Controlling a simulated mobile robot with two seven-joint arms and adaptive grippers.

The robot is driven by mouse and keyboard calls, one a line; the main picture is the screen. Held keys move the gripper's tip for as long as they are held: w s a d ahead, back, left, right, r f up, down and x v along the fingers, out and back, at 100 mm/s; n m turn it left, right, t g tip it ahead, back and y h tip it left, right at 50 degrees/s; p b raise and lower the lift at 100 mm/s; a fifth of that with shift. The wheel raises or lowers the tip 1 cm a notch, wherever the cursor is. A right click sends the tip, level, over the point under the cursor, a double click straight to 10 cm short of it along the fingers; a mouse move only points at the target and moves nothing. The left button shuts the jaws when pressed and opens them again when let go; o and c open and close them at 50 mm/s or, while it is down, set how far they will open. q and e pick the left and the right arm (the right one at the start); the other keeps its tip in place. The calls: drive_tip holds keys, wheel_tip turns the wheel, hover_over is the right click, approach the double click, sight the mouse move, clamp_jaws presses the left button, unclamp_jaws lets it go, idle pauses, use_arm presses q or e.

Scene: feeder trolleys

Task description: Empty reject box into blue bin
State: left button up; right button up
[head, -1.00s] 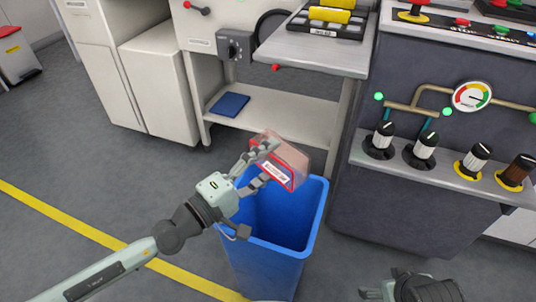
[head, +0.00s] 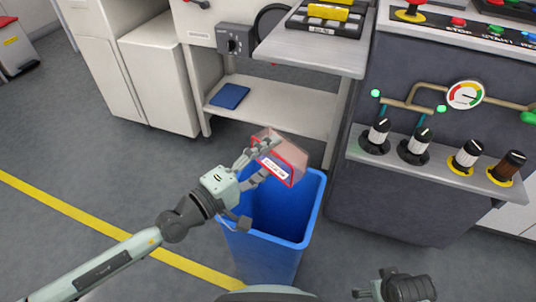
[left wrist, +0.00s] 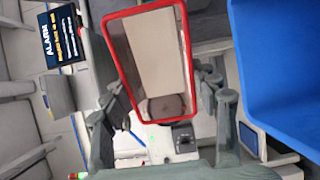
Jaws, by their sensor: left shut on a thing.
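The reject box (head: 288,152) is see-through with a red rim and a white label. My left gripper (head: 262,160) is shut on it and holds it tilted above the blue bin (head: 312,215), at the bin's far side. In the left wrist view the box's red rim (left wrist: 187,50) faces the camera; I cannot tell whether anything lies inside. The bin (left wrist: 280,75) also shows there, at the right. In the head view the bin's visible inside is plain blue, its floor hidden. My right gripper (head: 405,287) is at the bottom edge, partly cut off.
A bench with a lower shelf (head: 280,110) stands just behind the bin, with a dark blue flat item (head: 229,95) on the shelf. A control console (head: 430,190) with knobs and a gauge is at the right.

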use_arm(q)
drive_tip(key=shift+w+d+r+y+p, duration=0.1)
drive_tip(key=shift+r+y+p, duration=0.25)
drive_tip(key=shift+p, duration=0.45)
drive_tip(key=shift+g+p, duration=0.5)
drive_tip(key=shift+p, duration=0.2)
drive_tip(key=shift+d+f+b, duration=0.2)
drive_tip(key=shift+d+b, duration=0.1)
drive_tip(key=shift+b, duration=0.3)
drive_tip(key=shift+d+r, duration=0.1)
drive_tip(key=shift+d, duration=0.1)
drive_tip(key=shift+a+g+y+b, duration=0.1)
drive_tip(key=shift+g+y+b, duration=0.2)
drive_tip(key=shift+b, duration=0.2)
drive_tip(key=shift+w+a+f, duration=0.15)
drive_tip(key=shift+a+f, duration=0.05)
drive_tip(key=shift+a, duration=0.05)
drive_tip(key=shift+r+y+p, duration=0.35)
drive_tip(key=shift+r+p, duration=0.1)
drive_tip(key=shift+p, duration=0.15)
drive_tip(key=shift+w+g+p, duration=0.1)
drive_tip(key=shift+g+p, duration=0.3)
drive_tip(key=shift+w+d+f+g+y, duration=0.1)
drive_tip(key=shift+f+g+y, duration=0.2)
drive_tip(key=shift+y, duration=0.2)
drive_tip(key=shift+w+g+y, duration=0.1)
drive_tip(key=shift+g+y, duration=0.2)
drive_tip(key=shift+d+f+g+y, duration=0.1)
drive_tip(key=shift+f+g+y, duration=0.05)
drive_tip(key=shift+g+y, duration=0.2)
